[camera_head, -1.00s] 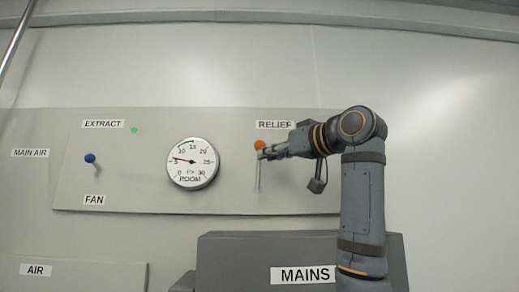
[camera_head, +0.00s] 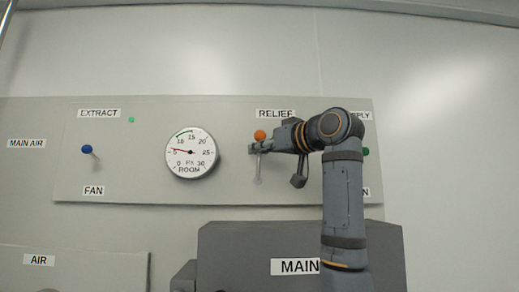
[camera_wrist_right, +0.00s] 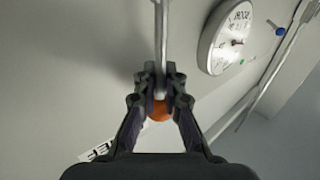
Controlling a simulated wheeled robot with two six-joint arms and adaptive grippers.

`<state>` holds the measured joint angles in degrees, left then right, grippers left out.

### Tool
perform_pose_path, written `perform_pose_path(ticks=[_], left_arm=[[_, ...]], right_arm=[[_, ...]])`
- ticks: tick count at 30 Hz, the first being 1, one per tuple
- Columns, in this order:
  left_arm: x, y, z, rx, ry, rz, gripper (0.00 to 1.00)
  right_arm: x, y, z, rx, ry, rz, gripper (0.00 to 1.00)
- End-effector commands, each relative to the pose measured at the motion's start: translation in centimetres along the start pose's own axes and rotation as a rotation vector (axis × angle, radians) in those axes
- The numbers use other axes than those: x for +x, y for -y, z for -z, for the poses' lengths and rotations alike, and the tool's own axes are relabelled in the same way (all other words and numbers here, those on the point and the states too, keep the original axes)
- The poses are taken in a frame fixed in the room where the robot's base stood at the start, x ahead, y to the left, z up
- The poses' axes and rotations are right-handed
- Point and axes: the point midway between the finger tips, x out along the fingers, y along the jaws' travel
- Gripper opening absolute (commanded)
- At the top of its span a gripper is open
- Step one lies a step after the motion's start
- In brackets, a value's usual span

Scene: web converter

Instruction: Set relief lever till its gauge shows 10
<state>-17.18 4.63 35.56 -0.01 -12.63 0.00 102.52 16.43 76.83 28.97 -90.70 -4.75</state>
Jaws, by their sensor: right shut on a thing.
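The relief lever (camera_head: 259,165) is a thin pale rod with an orange ball (camera_head: 260,134) on top, under the RELIEF label (camera_head: 275,114). My right gripper (camera_head: 257,147) reaches it from the right and is shut on the rod just below the ball. In the wrist view my right gripper (camera_wrist_right: 160,88) has its fingers on either side of the rod (camera_wrist_right: 161,45), with the orange ball (camera_wrist_right: 160,108) between them. The round ROOM gauge (camera_head: 190,165) is left of the lever. Its needle points left, slightly above 5. My left gripper is out of view.
A blue knob (camera_head: 87,149) stands on the panel (camera_head: 120,185) above the FAN label. A green knob (camera_head: 365,152) is partly hidden behind my right arm. A grey box (camera_head: 225,250) labelled MAINS juts out below the panel. The wall space above the panel is clear.

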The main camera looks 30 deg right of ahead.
Motion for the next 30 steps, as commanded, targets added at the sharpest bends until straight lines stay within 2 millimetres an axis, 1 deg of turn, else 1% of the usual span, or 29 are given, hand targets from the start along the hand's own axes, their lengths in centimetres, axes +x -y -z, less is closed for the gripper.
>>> perform_pose_path(ticks=[3,5,9,12,16,23,24,26,30], left_arm=[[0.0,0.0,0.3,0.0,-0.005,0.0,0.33],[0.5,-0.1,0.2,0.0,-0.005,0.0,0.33],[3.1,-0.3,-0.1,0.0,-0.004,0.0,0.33],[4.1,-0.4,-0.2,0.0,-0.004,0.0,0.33],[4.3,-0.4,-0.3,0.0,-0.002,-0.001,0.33],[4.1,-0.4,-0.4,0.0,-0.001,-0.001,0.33],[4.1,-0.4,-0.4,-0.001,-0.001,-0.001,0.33],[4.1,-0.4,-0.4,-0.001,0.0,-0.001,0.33],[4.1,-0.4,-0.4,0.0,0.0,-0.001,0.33]], right_arm=[[0.0,0.0,0.0,0.0,0.0,0.0,0.0],[-0.1,-0.1,-0.3,0.011,-0.009,-0.001,0.0],[-0.7,-0.9,-1.1,0.103,-0.084,-0.003,0.0],[-1.1,-1.4,-1.0,0.167,-0.135,-0.004,0.0],[-1.3,-1.6,-0.7,0.203,-0.161,-0.003,0.0],[-1.2,-1.6,-0.6,0.204,-0.158,-0.003,0.0],[-1.2,-1.6,-0.6,0.204,-0.158,-0.003,0.1],[-1.2,-1.6,-0.6,0.204,-0.159,-0.003,0.18],[-1.3,-1.6,-0.5,0.204,-0.161,-0.003,0.19]])
